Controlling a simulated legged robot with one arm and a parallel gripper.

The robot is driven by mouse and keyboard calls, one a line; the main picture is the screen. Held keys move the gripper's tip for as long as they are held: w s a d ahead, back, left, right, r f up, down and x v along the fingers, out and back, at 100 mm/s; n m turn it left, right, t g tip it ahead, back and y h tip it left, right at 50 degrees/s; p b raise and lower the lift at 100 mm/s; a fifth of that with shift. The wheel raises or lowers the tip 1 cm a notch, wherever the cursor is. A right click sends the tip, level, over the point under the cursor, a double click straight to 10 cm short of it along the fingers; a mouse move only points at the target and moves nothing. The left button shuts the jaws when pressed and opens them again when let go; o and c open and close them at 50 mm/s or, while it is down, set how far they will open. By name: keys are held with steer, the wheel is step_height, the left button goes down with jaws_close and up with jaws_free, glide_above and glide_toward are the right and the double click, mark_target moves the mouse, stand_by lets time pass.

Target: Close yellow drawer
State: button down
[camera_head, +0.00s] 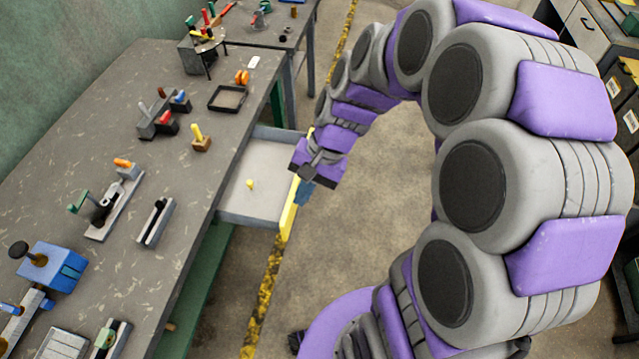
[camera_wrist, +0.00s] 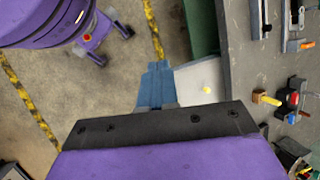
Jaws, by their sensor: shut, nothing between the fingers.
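The yellow drawer (camera_head: 289,218) is pulled out from under the grey workbench. Its yellow front faces right in the head view, and its light inside holds a small yellow piece (camera_head: 250,184). My gripper (camera_head: 304,192) is at the outer side of the drawer front, near its middle. Its blue fingers are shut and empty. Whether they touch the front I cannot tell. In the wrist view the shut fingers (camera_wrist: 155,85) lie beside the drawer's light inside (camera_wrist: 198,82), and the yellow front is hidden there.
The grey workbench (camera_head: 120,130) carries several tools, clamps and a black tray (camera_head: 227,98). A second table (camera_head: 270,28) stands behind it. The floor right of the drawer is open, with a yellow line (camera_head: 262,300). Cabinets (camera_head: 585,30) stand at far right.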

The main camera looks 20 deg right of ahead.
steer(key=w+d+f+m+t+y, duration=0.1)
steer(key=w+d+f+m+t, duration=0.1)
steer(key=w+d+f+m, duration=0.45)
steer(key=w+d+f+m+t+y, duration=0.1)
steer(key=w+f+m+y, duration=0.15)
steer(key=w+f, duration=0.5)
steer(key=w+d+f+m+t+h, duration=0.2)
steer(key=w+d+f+m, duration=0.2)
steer(key=d+f+m, duration=0.65)
steer(key=w+a+f+n+b, duration=0.1)
steer(key=w+a+f, duration=0.1)
steer(key=f, duration=0.3)
steer(key=w+a+f+n+b, duration=0.1)
steer(key=w+a+f+b, duration=0.1)
steer(key=f, duration=0.4)
steer(key=shift+w+a+f, duration=0.2)
steer(key=shift+w+a, duration=0.4)
steer(key=shift+a, duration=0.75)
steer(key=p, duration=0.1)
glide_above(257, 183)
steer(key=shift+s+d, duration=0.4)
steer(key=shift+w+a+r+y, duration=0.1)
steer(key=shift+w+a+y, duration=0.15)
steer(key=shift+w+a, duration=0.25)
